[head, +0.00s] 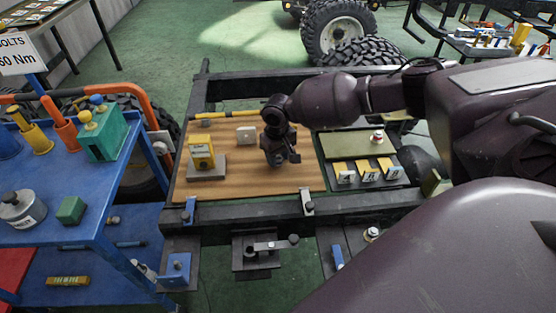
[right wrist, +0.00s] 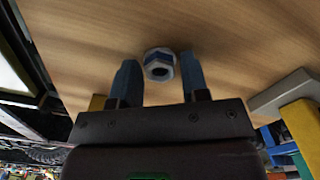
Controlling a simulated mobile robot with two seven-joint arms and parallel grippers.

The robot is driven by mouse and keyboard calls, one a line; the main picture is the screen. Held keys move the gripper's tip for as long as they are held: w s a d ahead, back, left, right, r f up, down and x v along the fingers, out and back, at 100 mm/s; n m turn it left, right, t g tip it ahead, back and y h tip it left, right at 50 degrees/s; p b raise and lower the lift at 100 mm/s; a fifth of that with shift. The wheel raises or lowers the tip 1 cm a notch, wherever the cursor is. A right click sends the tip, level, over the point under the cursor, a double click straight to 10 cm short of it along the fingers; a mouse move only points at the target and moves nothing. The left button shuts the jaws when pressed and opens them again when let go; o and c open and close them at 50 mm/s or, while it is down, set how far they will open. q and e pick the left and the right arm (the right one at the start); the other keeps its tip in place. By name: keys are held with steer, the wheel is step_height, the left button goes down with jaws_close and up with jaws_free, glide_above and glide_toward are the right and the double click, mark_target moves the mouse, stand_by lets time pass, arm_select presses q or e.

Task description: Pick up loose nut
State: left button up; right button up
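The loose nut (right wrist: 158,64), a silvery hex nut with a blue ring inside, lies on the wooden board (right wrist: 230,30) in the right wrist view. My right gripper (head: 279,158) points down low over the board in the head view. Its two blue-grey fingers are apart, one on each side of the nut in the right wrist view, with gaps showing between fingers and nut. They hold nothing. In the head view the nut is hidden behind the gripper. My left gripper is in neither view.
A yellow device on a grey block (head: 207,170) and a small pale block (head: 246,134) sit on the board left of the gripper. A green pad (head: 350,147) and yellow tagged blocks (head: 367,172) lie to its right. A blue cart (head: 60,190) stands at left.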

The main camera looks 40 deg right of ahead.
steer(key=c, duration=0.6)
